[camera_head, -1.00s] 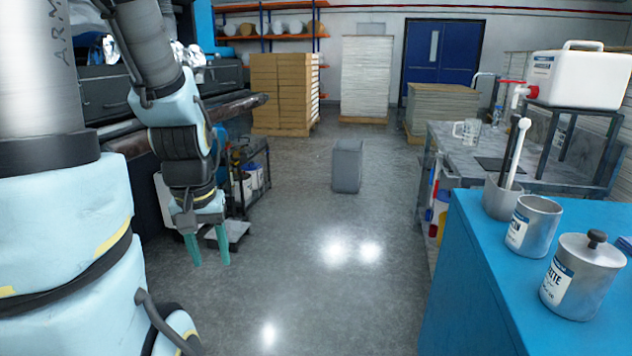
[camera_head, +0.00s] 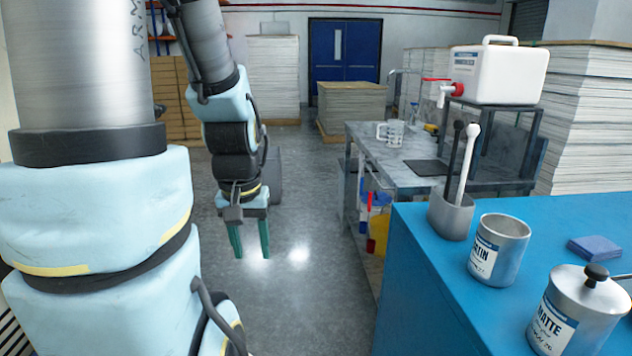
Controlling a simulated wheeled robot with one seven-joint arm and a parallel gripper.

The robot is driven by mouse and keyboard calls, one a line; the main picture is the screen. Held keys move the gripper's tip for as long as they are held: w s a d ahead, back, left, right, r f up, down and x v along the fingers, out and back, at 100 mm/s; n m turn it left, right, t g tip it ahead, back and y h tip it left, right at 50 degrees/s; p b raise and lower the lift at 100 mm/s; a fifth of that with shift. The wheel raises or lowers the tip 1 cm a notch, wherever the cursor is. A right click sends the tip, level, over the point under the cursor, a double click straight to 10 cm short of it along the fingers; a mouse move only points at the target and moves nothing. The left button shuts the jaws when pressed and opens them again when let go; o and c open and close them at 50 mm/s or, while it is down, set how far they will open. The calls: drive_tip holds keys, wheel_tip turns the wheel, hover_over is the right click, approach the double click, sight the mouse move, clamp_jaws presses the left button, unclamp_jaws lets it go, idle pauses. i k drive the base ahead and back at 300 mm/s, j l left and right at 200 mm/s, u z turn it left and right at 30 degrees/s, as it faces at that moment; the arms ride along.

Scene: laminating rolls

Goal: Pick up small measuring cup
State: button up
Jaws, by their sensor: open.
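Clear measuring cups (camera_head: 392,131) show small on the grey workbench (camera_head: 365,143) in the middle distance, beside the tap. They look like one or two handled vessels close together; I cannot tell which is the small one. My gripper (camera_head: 250,240) hangs downward over the open floor, left of the benches. Its two green fingers are apart with nothing between them. It is well away from the cups.
A blue counter (camera_head: 400,265) at the right bears a utensil holder (camera_head: 451,217), a SATIN tin (camera_head: 499,250), a lidded MATTE tin (camera_head: 575,315) and a blue pad (camera_head: 594,248). A white container (camera_head: 498,73) stands on a raised stand. Floor ahead is clear.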

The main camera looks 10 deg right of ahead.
sight(396, 128)
drive_tip(key=i, duration=1.95)
drive_tip(key=i+z, duration=0.3)
drive_tip(key=i, duration=0.25)
drive_tip(key=i+j+z, duration=0.3)
drive_tip(key=i, duration=0.2)
drive_tip(key=i+j+z, duration=0.3)
drive_tip(key=i, duration=0.25)
drive_tip(key=i+j+z, duration=0.7)
drive_tip(key=i+l, duration=0.05)
drive_tip(key=l, duration=0.05)
